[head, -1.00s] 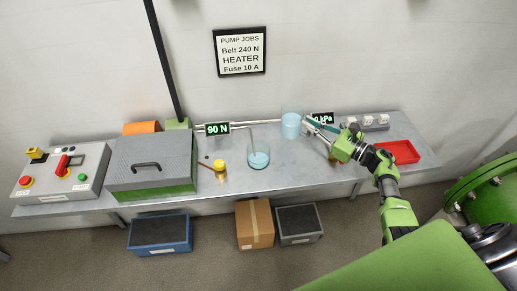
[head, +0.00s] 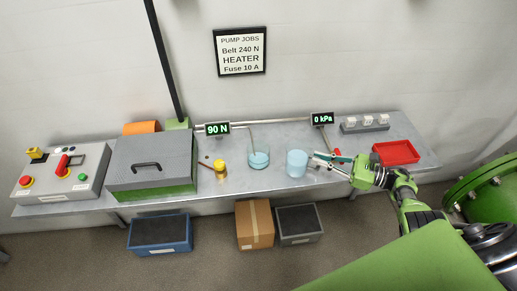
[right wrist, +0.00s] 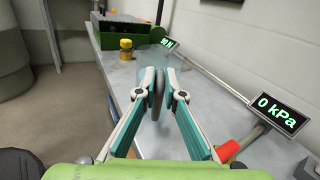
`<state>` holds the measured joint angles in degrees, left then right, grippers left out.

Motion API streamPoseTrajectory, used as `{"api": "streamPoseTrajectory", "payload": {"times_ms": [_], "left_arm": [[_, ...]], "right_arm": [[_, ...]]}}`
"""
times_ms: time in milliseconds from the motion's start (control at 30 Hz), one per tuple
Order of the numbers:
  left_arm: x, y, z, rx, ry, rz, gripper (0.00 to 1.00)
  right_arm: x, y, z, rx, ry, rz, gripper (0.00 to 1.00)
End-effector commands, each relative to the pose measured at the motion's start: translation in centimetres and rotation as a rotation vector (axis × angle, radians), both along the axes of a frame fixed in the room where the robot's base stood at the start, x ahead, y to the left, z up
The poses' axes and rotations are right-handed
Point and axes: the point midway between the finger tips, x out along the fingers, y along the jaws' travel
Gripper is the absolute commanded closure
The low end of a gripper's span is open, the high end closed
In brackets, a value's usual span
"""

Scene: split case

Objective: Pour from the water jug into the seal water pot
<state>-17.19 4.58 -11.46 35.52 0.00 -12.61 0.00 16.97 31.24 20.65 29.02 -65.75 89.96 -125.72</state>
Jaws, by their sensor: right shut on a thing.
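The water jug (head: 296,164) is a pale blue, see-through vessel. It looks upright, just right of the pot, near the bench's front edge. I cannot tell whether its base touches the bench. My right gripper (head: 317,160) comes in from the right and is shut on the jug's right side. The right wrist view shows its fingers (right wrist: 158,95) closed on a thin grey upright part, probably the handle; the jug's body is hard to make out there. The seal water pot (head: 259,160) is a clear glass bowl with bluish water in it and a thin rod rising from it. My left gripper is out of view.
A yellow-capped jar (head: 220,168) stands left of the pot. The 90 N display (head: 217,128) and the 0 kPa display (head: 322,119) stand behind. A red tray (head: 397,152) and a grey switch block (head: 365,123) are at right. A grey-lidded case (head: 150,165) is at left.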

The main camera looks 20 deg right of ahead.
Motion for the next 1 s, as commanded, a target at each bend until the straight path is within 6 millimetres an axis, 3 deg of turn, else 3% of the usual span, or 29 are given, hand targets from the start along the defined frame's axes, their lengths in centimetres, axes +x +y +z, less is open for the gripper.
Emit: {"api": "streamPoseTrajectory", "payload": {"times_ms": [567,1000], "left_arm": [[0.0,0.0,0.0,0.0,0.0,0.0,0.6],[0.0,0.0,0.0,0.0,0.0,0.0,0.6]], "right_arm": [[1.1,1.3,2.1,-0.135,0.112,0.001,1.0],[3.2,3.5,4.3,-0.324,0.279,-0.002,1.0]]}}
